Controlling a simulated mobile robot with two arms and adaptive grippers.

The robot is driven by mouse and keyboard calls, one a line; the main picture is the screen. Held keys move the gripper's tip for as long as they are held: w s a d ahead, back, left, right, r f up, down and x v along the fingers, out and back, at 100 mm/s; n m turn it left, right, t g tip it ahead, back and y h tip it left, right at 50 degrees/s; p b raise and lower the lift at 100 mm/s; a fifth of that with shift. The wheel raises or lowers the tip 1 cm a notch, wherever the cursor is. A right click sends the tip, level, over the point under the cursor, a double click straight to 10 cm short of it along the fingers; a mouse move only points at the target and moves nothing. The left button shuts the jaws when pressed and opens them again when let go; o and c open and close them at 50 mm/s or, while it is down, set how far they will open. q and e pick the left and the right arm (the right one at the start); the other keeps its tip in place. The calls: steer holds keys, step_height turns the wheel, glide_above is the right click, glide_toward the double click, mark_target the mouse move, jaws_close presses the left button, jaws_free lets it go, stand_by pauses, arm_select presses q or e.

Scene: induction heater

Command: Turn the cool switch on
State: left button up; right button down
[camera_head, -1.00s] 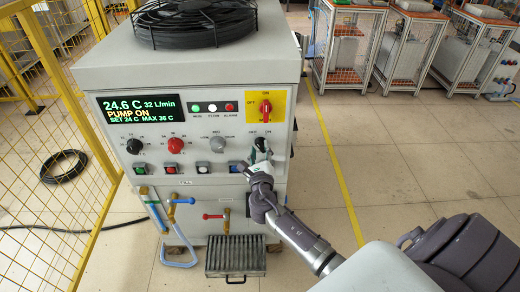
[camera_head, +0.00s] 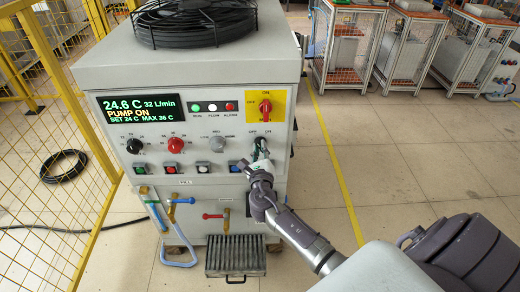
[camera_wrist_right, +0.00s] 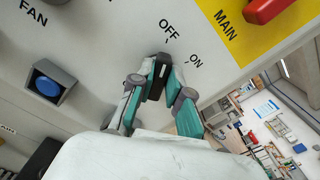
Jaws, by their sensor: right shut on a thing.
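The cool switch (camera_wrist_right: 157,78) is a small black knob below the OFF and ON labels on the front panel of a grey cabinet. In the right wrist view it sits between the teal fingers of my right gripper (camera_wrist_right: 161,87), which is shut on it. The fingers hide much of the knob, so I cannot tell its exact setting. In the head view my right gripper (camera_head: 260,155) reaches the panel from the lower right, at the switch below the yellow main switch plate. My left gripper is not in view.
The red main switch (camera_head: 265,107) is just above. Other knobs, such as the grey one (camera_head: 217,144), and a row of push buttons (camera_head: 203,168) are to the left.

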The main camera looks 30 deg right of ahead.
steer(key=m+b, duration=0.1)
steer(key=m, duration=0.3)
steer(key=m+b, duration=0.2)
steer(key=m, duration=0.1)
steer(key=m+b, duration=0.1)
steer(key=m, duration=0.3)
steer(key=shift+s+d+m+b, duration=0.15)
steer(key=shift+d+m+b, duration=0.1)
steer(key=shift+m+b, duration=0.05)
stand_by(0.6)
steer(key=c, duration=1.1)
jaws_free()
steer(key=v, duration=1.2)
steer(key=shift+f, duration=0.1)
